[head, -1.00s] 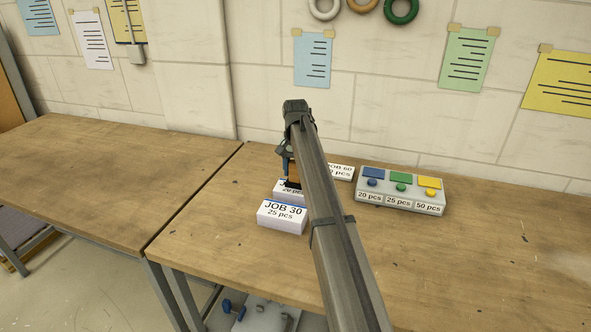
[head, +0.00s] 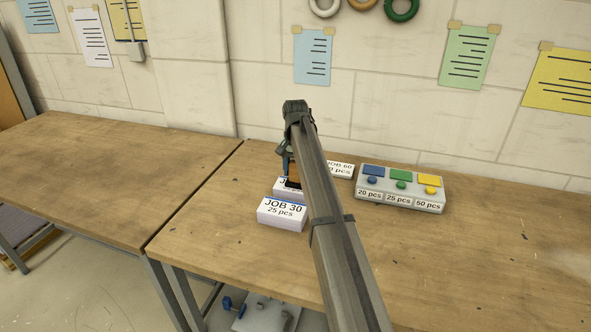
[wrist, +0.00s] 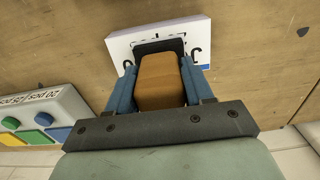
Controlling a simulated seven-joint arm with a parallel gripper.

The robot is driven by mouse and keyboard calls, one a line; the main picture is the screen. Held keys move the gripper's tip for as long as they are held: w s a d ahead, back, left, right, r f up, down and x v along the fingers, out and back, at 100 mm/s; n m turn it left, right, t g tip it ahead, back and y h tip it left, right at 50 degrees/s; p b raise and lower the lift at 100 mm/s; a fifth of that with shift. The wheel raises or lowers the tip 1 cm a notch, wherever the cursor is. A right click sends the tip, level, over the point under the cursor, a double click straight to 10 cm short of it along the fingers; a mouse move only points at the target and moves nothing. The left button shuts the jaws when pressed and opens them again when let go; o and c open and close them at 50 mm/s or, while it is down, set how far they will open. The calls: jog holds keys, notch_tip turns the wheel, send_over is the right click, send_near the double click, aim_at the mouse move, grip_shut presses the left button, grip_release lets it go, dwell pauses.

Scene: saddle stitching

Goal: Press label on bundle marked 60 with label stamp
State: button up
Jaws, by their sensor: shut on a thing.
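My gripper (head: 288,166) is shut on a brown stamp block with a dark base (wrist: 160,80), held upright. The stamp is at the middle white bundle (head: 283,190), whose marking is mostly hidden; I cannot tell whether it touches the top. The bundle marked JOB 60 (head: 342,169) lies farther back and right, partly hidden behind my arm. The bundle marked JOB 30, 25 pcs (head: 282,214) lies nearest the front.
A grey box (head: 400,190) with blue, green and yellow pads and knobs, marked 20, 25 and 50 pcs, stands right of the bundles. The wooden table (head: 480,260) is clear at right. A second table (head: 90,180) stands at left.

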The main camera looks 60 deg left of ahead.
jog(key=shift+r, duration=0.15)
jog(key=shift+r, duration=3.4)
